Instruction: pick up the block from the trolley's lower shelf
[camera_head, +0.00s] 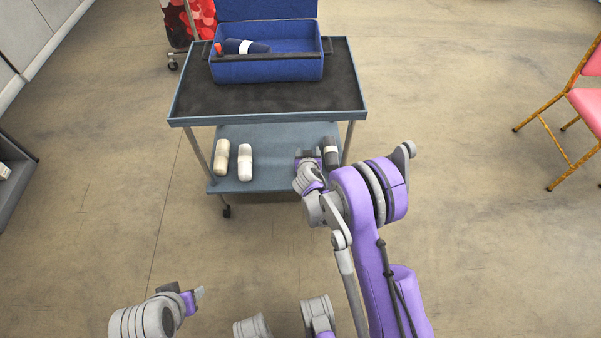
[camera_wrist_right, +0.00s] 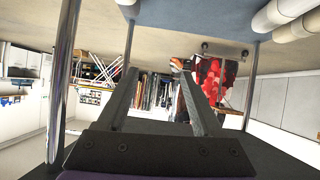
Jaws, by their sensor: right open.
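The trolley's lower shelf (camera_head: 270,183) is a grey-blue board under the black-topped upper shelf. I cannot make out a clear block on it. My right gripper (camera_head: 308,158) is at the shelf's right part, close beside a dark cylinder with a pale band (camera_head: 331,154); I cannot tell if they touch. In the right wrist view my right gripper (camera_wrist_right: 158,72) has its fingers apart with nothing between them. That view is upside down, with the shelf (camera_wrist_right: 190,20) along its top. My left gripper (camera_head: 193,295) is low at the left, away from the trolley; its jaws are unclear.
Two cream cylinders, a left one (camera_head: 222,158) and a right one (camera_head: 244,162), lie on the lower shelf's left part. An open blue case (camera_head: 266,70) stands on the upper shelf (camera_head: 345,85). The trolley's legs bound the shelf. A pink chair (camera_head: 587,105) stands far right.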

